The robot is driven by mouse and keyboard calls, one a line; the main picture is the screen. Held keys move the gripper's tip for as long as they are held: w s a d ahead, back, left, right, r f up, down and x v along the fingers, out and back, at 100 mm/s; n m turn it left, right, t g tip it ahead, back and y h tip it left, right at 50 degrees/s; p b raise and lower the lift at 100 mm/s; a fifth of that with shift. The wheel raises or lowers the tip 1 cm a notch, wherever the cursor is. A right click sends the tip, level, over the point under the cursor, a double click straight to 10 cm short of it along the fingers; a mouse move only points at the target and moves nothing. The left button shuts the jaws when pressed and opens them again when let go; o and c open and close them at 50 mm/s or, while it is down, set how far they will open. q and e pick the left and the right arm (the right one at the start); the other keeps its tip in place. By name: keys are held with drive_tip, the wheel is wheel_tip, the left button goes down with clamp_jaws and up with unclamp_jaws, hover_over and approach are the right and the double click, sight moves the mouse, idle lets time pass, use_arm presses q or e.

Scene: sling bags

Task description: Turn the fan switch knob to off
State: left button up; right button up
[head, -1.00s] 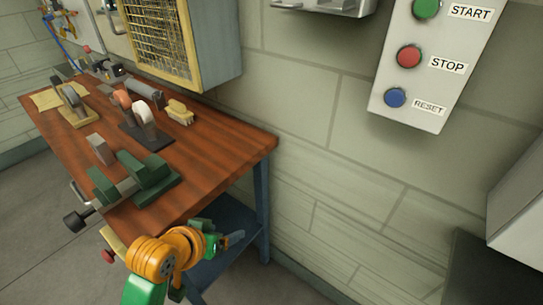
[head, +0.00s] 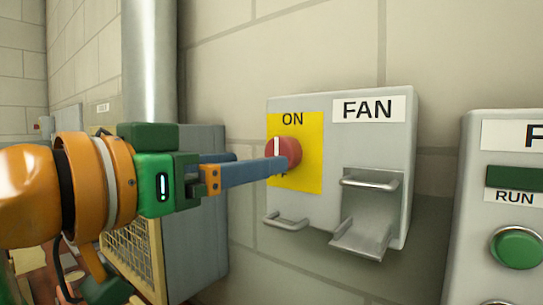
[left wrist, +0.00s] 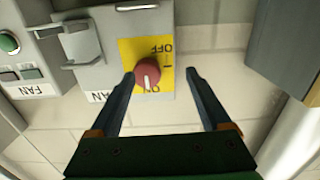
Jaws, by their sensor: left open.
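The fan switch knob (head: 283,151) is red with a white pointer, on a yellow plate (head: 310,178) of the grey FAN box (head: 345,120). The pointer is towards ON, at the top of the plate in the head view. In the left wrist view the knob (left wrist: 147,75) shows upside down, with OFF on the opposite side. My left gripper (head: 278,164) is open at the knob, one finger partly covering it in the head view. In the left wrist view the knob lies between the fingertips (left wrist: 160,74), nearer the left one; contact is unclear. My right gripper is not in view.
A metal bracket (head: 368,215) and a small handle (head: 285,221) stick out from the box. Another panel (head: 480,160) with a green RUN button (head: 516,248) stands at right. A grey cabinet with mesh (head: 195,215) is behind my left arm.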

sight(277, 154)
use_arm(q)
drive_tip(key=d, duration=0.1)
drive_tip(key=d+r+p, duration=0.1)
drive_tip(key=s+d+p, duration=0.1)
drive_tip(key=shift+r, duration=0.3)
drive_tip(key=shift+w+d+f, duration=0.15)
drive_tip(key=shift+w+f, duration=0.05)
drive_tip(key=shift+w, duration=0.3)
drive_tip(key=shift+w+d+f, duration=0.1)
drive_tip(key=shift+w+f, duration=0.05)
drive_tip(key=shift+w, duration=0.35)
drive_tip(key=shift+w+f, duration=0.15)
drive_tip(key=shift+w, duration=0.2)
drive_tip(key=shift+c, duration=0.4)
drive_tip(key=shift+s, duration=0.3)
drive_tip(key=c, duration=0.7)
clamp_jaws()
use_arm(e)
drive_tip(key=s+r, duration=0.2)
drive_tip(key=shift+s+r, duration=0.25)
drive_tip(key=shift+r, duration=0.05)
